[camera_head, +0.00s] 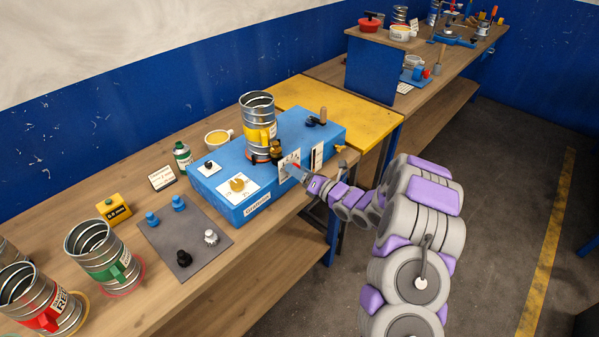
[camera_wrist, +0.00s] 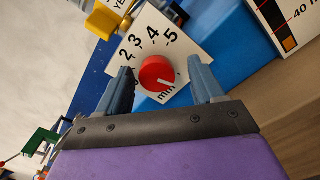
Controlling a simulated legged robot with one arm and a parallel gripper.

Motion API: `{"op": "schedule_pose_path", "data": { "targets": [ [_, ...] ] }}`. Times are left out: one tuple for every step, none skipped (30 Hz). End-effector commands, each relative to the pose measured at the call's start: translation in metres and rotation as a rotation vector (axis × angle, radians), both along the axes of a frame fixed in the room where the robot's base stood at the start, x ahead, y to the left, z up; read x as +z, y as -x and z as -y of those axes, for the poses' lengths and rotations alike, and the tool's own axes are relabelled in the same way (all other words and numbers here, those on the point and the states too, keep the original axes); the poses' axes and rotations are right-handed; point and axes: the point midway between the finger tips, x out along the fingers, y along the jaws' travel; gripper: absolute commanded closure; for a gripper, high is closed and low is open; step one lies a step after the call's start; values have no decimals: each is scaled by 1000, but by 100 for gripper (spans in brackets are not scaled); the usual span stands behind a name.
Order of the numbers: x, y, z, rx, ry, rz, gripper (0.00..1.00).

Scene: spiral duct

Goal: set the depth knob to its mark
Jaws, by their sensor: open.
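A round red knob (camera_wrist: 157,73) sits on a white dial plate (camera_wrist: 138,43) with the figures 2, 3, 4, 5 and the word "min". A pale line on the knob's face points toward the lower right, near "min". My gripper (camera_wrist: 161,78) is open, with one finger on each side of the knob in the wrist view; I cannot tell whether they touch it. In the head view my gripper (camera_head: 297,172) is at the front face of the blue machine (camera_head: 222,172), largely hiding this knob. A yellow knob (camera_head: 238,185) is on another white plate to the left.
A spiral duct piece (camera_head: 257,125) stands on the machine. A scale plate (camera_wrist: 297,22) is right of the dial. A grey mat (camera_head: 200,258) with several small knobs lies left of the machine, beside duct pieces (camera_head: 103,252). The floor right of my arm is clear.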

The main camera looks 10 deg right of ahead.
Motion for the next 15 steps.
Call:
{"op": "schedule_pose_path", "data": {
  "targets": [
    [0, 0, 0, 0, 0, 0, 33],
    [0, 0, 0, 0, 0, 0, 33],
    [0, 0, 0, 0, 0, 0, 33],
    [0, 0, 0, 0, 0, 0, 33],
    [0, 0, -1, 0, 1, 1, 33],
    [0, 0, -1, 0, 1, 1, 35],
    [0, 0, -1, 0, 1, 1, 38],
    [0, 0, -1, 0, 1, 1, 40],
    [0, 0, -1, 0, 1, 1, 44],
    [0, 0, 0, 0, 1, 1, 47],
    [0, 0, 0, 1, 0, 1, 50],
    [0, 0, 0, 1, 0, 1, 54],
    [0, 0, 0, 1, 0, 1, 57],
    [0, 0, 0, 1, 0, 1, 60],
    [0, 0, 0, 1, 0, 1, 63]
  ]
}}
